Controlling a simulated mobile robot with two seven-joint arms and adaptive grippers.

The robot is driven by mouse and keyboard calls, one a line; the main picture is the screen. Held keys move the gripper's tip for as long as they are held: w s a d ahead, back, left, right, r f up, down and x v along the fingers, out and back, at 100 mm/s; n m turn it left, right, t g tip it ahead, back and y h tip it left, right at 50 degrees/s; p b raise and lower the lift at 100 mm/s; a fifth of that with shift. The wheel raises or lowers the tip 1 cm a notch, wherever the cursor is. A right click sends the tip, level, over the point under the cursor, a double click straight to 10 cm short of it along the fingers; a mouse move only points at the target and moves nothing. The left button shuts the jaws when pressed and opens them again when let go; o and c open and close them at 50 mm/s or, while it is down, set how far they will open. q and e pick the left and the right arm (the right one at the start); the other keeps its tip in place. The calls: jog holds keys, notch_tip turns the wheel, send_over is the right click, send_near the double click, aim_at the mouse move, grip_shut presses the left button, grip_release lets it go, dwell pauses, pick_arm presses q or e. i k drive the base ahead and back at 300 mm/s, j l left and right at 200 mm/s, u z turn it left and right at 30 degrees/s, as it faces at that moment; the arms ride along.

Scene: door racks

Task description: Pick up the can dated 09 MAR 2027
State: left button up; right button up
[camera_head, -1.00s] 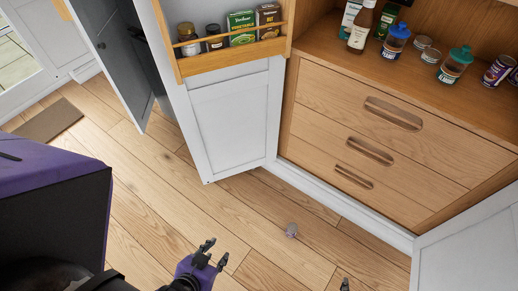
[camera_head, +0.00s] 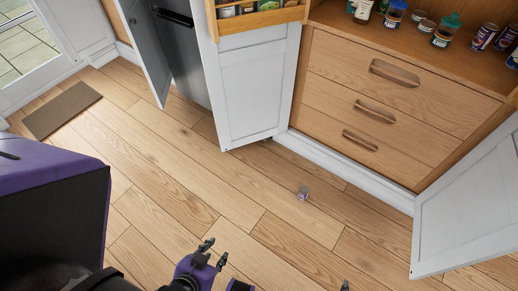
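Several small cans lie or stand on the wooden counter at the upper right, among them a dark can with a purple band (camera_head: 483,37) and another beside it (camera_head: 507,39). Their date marks are too small to read, so I cannot tell which is dated 09 MAR 2027. My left gripper (camera_head: 215,251) is low in the picture, over the floor, far from the cans. Its two fingers are apart with nothing between them. Only a dark tip that may be my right gripper (camera_head: 345,285) shows at the bottom edge; the rest is hidden.
Jars and bottles stand on the counter, including a teal-lidded jar (camera_head: 446,31). Below are three wooden drawers (camera_head: 378,110). Open white doors flank them, the left with a rack (camera_head: 262,16) of jars and boxes.

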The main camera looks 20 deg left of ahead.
aim_at(303, 192)
jog(key=j+z, duration=0.45)
jog(key=j, duration=0.5)
jog(key=k+j+z, duration=0.1)
jog(key=j+z, duration=0.4)
jog(key=j, duration=0.45)
jog(key=i+l+u, duration=0.2)
jog(key=i+l, duration=0.15)
jog(key=l, duration=0.3)
jog(key=i+l+u, duration=0.15)
jog(key=l, duration=0.2)
jog(key=i+l+u, duration=0.1)
jog(key=l, duration=0.25)
jog(key=i+l+u, duration=0.1)
jog(key=l, duration=0.25)
jog(key=i, duration=0.1)
